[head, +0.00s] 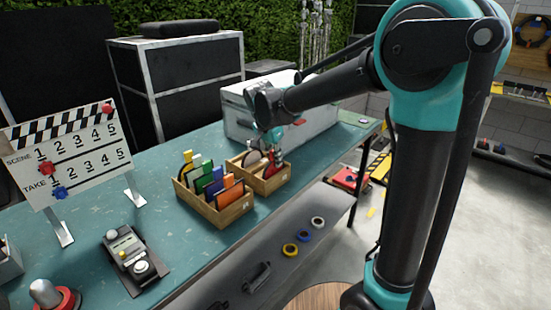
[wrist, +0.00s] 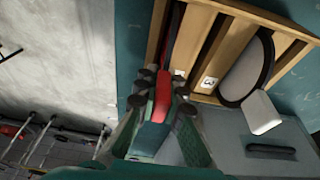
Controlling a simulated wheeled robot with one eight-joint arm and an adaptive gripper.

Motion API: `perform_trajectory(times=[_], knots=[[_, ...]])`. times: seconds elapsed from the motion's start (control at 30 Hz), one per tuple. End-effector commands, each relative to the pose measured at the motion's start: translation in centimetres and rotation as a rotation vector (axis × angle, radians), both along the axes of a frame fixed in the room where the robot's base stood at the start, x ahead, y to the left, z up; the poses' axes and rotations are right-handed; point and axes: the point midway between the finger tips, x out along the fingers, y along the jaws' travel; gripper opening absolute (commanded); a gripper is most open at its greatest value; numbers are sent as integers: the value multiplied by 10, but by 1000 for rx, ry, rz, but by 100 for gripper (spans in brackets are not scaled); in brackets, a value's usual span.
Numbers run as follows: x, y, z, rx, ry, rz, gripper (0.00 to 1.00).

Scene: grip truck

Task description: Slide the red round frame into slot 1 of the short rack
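The red round frame shows edge-on in the wrist view (wrist: 162,97), with its red tab between my fingertips. My gripper (wrist: 160,90) is shut on that tab; in the head view my gripper (head: 274,147) is over the short rack. The short rack (wrist: 199,46) is wooden with slots between dividers; it also shows in the head view (head: 272,185). The frame's thin dark disc lines up with the slot at the rack's left end in the wrist view and seems at least partly in it. How deep it sits is hidden.
A round frame with a pale face, dark rim and white tab (wrist: 262,112) stands in another slot of the short rack. A longer wooden rack (head: 228,213) with several coloured frames is beside it. A large silver case (head: 235,115) stands close behind.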

Motion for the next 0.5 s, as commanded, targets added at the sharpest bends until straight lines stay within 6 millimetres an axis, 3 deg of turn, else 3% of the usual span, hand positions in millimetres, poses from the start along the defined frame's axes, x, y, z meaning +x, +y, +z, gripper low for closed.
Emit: perform_trajectory(times=[0.03,0.2,0.5], knots=[[0,0,0,0,0,0,14],[0,0,0,0,0,0,32],[0,0,2,0,0,0,32]])
